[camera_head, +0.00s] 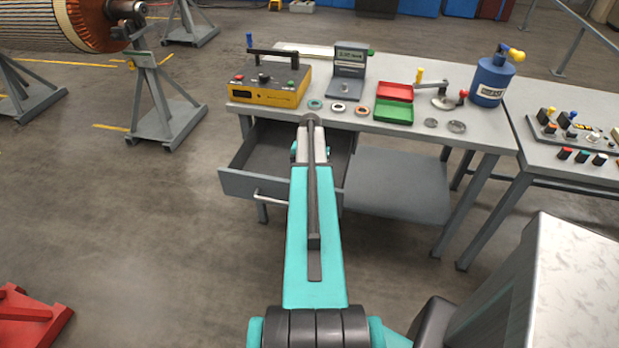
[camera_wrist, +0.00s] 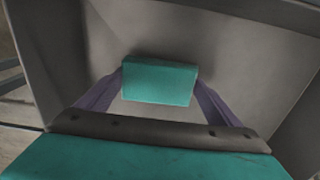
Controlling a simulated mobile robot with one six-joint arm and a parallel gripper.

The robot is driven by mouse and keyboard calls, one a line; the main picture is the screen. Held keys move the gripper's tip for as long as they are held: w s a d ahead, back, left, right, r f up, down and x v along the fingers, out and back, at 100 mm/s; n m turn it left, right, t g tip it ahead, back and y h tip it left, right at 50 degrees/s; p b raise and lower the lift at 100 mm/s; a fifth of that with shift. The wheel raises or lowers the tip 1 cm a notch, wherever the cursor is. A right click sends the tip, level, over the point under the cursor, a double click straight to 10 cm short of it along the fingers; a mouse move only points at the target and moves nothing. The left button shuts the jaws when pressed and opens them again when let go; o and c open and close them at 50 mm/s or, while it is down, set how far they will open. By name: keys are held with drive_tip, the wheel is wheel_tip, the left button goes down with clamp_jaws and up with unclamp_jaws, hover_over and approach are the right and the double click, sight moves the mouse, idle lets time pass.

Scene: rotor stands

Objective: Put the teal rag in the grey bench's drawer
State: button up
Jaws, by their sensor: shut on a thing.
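The teal rag (camera_wrist: 160,88), a folded block, sits between the two fingers of my gripper (camera_wrist: 159,79) in the wrist view. My gripper is shut on it. The open drawer (camera_wrist: 235,45) surrounds both in that view, with its grey floor and walls around the rag. I cannot tell whether the rag touches the drawer floor. In the head view the drawer (camera_head: 240,184) is pulled out from the left side of the grey bench (camera_head: 330,121). My arm reaches over it there and hides the gripper and the rag.
The benchtop holds a yellow tester (camera_head: 266,88), a small display (camera_head: 348,72), red (camera_head: 395,91) and green (camera_head: 393,110) trays, rings, a crank tool and a blue canister (camera_head: 491,80). A second bench (camera_head: 560,165) with a control panel stands at right.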

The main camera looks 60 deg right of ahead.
drive_tip(key=shift+f, duration=0.2)
drive_tip(key=o, duration=0.9)
drive_tip(key=shift+r, duration=0.3)
wheel_tip(320, 180, up, 12)
drive_tip(key=b, duration=0.3)
idle(0.6)
